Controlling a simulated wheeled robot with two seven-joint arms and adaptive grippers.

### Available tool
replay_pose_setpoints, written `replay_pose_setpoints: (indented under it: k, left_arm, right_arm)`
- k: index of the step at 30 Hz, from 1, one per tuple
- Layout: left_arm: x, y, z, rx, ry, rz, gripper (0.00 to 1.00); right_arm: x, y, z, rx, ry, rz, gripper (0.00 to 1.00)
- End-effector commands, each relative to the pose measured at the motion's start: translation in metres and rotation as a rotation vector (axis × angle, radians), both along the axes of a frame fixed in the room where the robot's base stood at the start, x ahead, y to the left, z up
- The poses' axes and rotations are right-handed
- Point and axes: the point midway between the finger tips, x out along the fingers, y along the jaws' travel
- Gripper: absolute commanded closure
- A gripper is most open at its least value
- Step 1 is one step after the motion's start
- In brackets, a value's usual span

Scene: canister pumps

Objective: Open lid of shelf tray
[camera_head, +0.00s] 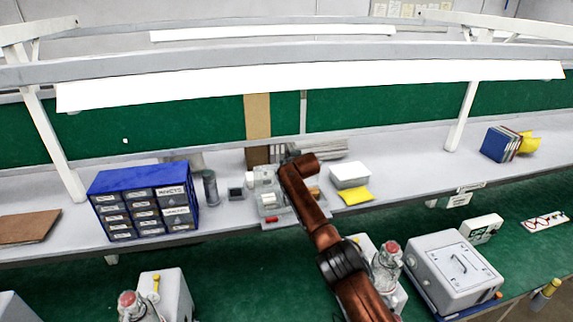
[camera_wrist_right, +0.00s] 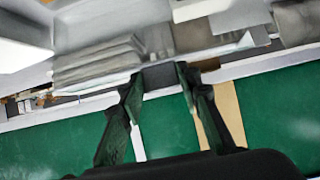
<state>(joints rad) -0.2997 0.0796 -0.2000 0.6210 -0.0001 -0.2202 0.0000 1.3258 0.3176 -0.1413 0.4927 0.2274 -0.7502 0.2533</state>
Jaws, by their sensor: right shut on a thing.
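The shelf tray (camera_head: 268,205) is a clear, pale box on the grey shelf, left of my right arm, with small items in or by it. My right arm reaches up from the lower right, and my right gripper (camera_head: 288,160) is at the tray's back edge, mostly hidden by the wrist. In the right wrist view the two dark fingers of the gripper (camera_wrist_right: 163,75) close on a thin grey edge, which I take to be the tray's lid (camera_wrist_right: 160,78). The lid's exact angle is hard to tell. My left gripper is not in view.
A blue drawer cabinet (camera_head: 140,180) and a dark cylinder (camera_head: 210,188) stand to the left. A white box (camera_head: 350,174) and a yellow item (camera_head: 356,196) lie right of my arm. Glass flasks (camera_head: 387,265) and a grey machine (camera_head: 455,270) stand on the green bench below.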

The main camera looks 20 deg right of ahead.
Motion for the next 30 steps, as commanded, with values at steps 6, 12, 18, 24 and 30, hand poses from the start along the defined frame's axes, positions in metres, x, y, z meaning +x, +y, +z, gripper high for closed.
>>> replay_pose_setpoints:
  k: [6,12,18,24,30]
  left_arm:
    - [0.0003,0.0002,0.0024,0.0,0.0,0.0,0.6]
    - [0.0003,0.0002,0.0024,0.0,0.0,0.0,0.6]
    - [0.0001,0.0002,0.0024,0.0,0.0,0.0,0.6]
    - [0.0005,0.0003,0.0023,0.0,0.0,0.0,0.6]
    - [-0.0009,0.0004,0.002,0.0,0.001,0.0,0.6]
  right_arm:
    - [0.0032,-0.0063,0.0165,-0.006,-0.016,-0.004,1.0]
    - [0.0033,-0.0067,0.0169,-0.006,-0.016,-0.004,1.0]
    - [0.0033,-0.0066,0.0175,-0.006,-0.016,-0.004,0.67]
    - [0.0025,-0.0053,0.0118,-0.003,-0.007,-0.003,0.54]
    - [0.002,-0.0046,0.008,-0.002,-0.002,-0.003,0.51]
